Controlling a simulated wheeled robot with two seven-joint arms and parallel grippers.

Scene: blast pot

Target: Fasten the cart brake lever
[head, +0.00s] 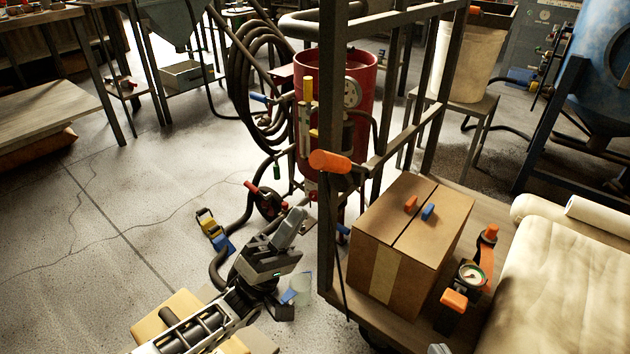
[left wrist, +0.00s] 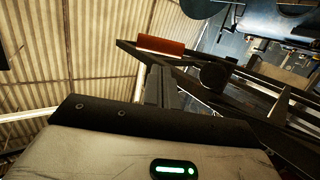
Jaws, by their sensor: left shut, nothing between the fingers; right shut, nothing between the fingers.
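The cart (head: 480,170) has a dark metal frame and a wooden deck. An orange-red grip that looks the same shows in the left wrist view (left wrist: 165,46). My left gripper (head: 290,222) is shut and empty, below and left of the grip and apart from it. Its fingers also show in the left wrist view (left wrist: 158,85). Only a small grey tip of what seems my right gripper (head: 440,349) shows at the bottom edge. The lever's catch is not clear.
A cardboard box (head: 412,245), a gauge (head: 472,275) with orange-handled fittings and a pale sack (head: 565,290) are on the cart. A red blast pot (head: 362,75) with coiled hose (head: 255,60) stands behind. The floor at left is mostly clear.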

